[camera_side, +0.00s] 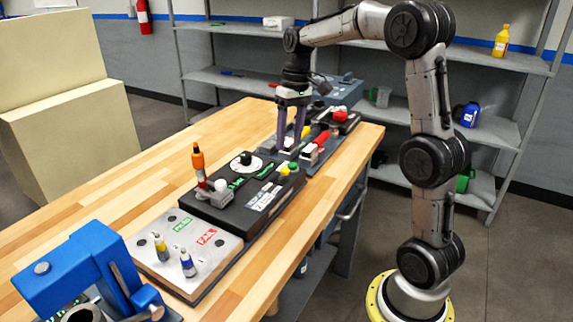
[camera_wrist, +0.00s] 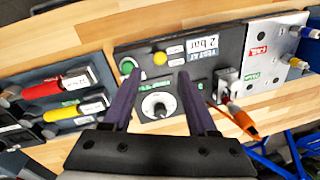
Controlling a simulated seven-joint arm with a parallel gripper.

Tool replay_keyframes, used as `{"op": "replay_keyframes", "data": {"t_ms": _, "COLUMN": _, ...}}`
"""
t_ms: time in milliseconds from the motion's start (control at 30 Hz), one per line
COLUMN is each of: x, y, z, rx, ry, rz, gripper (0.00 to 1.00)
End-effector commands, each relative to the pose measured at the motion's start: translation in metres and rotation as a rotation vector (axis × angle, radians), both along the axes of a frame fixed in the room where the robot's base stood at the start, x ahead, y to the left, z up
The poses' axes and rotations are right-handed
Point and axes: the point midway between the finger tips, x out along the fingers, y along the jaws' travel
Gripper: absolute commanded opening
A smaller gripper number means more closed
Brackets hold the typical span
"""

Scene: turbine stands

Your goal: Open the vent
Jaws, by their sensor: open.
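My gripper (camera_side: 289,146) is open and empty, pointing down near the back end of the black test panel (camera_side: 233,200). In the wrist view its two purple fingers (camera_wrist: 157,73) are spread over the panel (camera_wrist: 215,62), on either side of its dial. Left of the fingers lie a red handle (camera_wrist: 42,89) and a yellow handle (camera_wrist: 83,108), side by side and apart from the gripper. Their labels are too small to read, so I cannot tell which is the vent. The red handle (camera_side: 321,138) also shows in the side view, right of the fingers.
The panel has a round dial (camera_wrist: 159,102), a green button (camera_wrist: 129,66) and a yellow button (camera_wrist: 160,58). An orange-handled tool (camera_side: 197,160) stands upright on it. A pass/fail plate (camera_side: 186,250) and blue fixture (camera_side: 80,268) are in front. Table (camera_side: 90,200) is clear at left.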

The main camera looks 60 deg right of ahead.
Motion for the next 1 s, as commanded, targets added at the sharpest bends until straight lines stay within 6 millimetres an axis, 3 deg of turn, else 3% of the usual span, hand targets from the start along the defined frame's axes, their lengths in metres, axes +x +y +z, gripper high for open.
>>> {"op": "replay_keyframes", "data": {"t_ms": 200, "x": 0.001, "y": 0.006, "z": -0.043, "rx": 0.002, "ry": 0.003, "rz": 0.002, "gripper": 0.58}}
{"op": "replay_keyframes", "data": {"t_ms": 400, "x": 0.002, "y": 0.009, "z": -0.068, "rx": 0.001, "ry": 0.002, "rz": 0.001, "gripper": 0.58}}
{"op": "replay_keyframes", "data": {"t_ms": 833, "x": 0.003, "y": 0.010, "z": -0.078, "rx": 0.000, "ry": -0.001, "rz": 0.001, "gripper": 0.58}}
{"op": "replay_keyframes", "data": {"t_ms": 867, "x": 0.003, "y": 0.010, "z": -0.078, "rx": 0.000, "ry": -0.001, "rz": 0.001, "gripper": 0.57}}
{"op": "replay_keyframes", "data": {"t_ms": 1000, "x": 0.003, "y": 0.010, "z": -0.078, "rx": 0.000, "ry": -0.001, "rz": 0.001, "gripper": 0.32}}
